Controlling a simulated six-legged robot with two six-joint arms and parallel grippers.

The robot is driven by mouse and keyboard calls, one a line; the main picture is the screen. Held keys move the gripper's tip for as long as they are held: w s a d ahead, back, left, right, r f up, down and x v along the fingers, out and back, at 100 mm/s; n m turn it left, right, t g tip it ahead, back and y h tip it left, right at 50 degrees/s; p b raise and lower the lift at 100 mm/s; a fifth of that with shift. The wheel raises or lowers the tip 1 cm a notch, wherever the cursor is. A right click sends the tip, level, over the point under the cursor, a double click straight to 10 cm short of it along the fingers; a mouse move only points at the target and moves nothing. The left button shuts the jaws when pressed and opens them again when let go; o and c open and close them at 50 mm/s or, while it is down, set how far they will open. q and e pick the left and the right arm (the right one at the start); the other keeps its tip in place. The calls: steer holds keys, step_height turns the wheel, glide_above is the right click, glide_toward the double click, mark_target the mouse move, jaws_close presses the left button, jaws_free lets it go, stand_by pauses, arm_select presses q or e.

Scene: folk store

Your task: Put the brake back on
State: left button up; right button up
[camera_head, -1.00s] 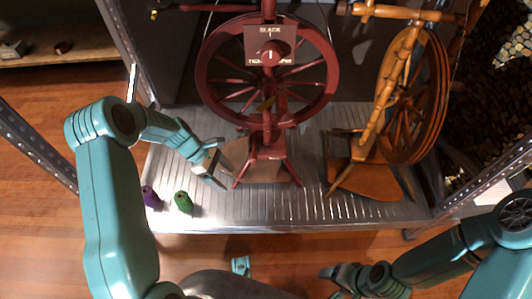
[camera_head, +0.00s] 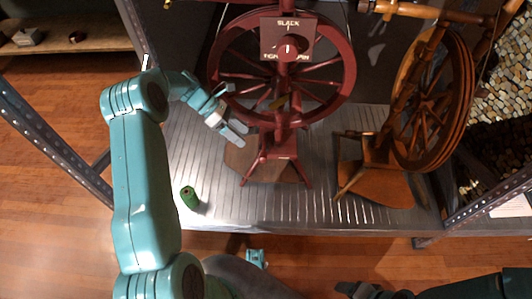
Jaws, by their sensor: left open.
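A dark red spinning wheel (camera_head: 330,100) stands upright on the ribbed metal shelf. At its hub is a square brown plate (camera_head: 272,30) marked SLACK at the top, with lower lettering partly covered by a round red knob (camera_head: 291,47). The knob bears a short white mark that looks upright. My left gripper (camera_head: 235,133) is open and empty, below and left of the knob, in front of the wheel's lower left rim and apart from the knob. My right gripper (camera_head: 352,290) is low at the bottom edge; its jaws are unclear.
A second, orange-brown spinning wheel (camera_head: 408,110) stands to the right on the same metal shelf (camera_head: 300,208). A green bobbin (camera_head: 190,198) stands at the shelf's front left. Metal uprights (camera_head: 62,150) frame the bay. A wooden shelf (camera_head: 70,33) with small items is at far left.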

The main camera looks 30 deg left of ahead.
mark_target(263, 153)
arm_select(q)
steer(key=b+x, duration=0.2)
steer(key=x, duration=0.8)
steer(key=shift+a+b, duration=0.15)
steer(key=shift+b, duration=0.15)
steer(key=shift+d+f, duration=0.3)
steer(key=shift+d, duration=0.1)
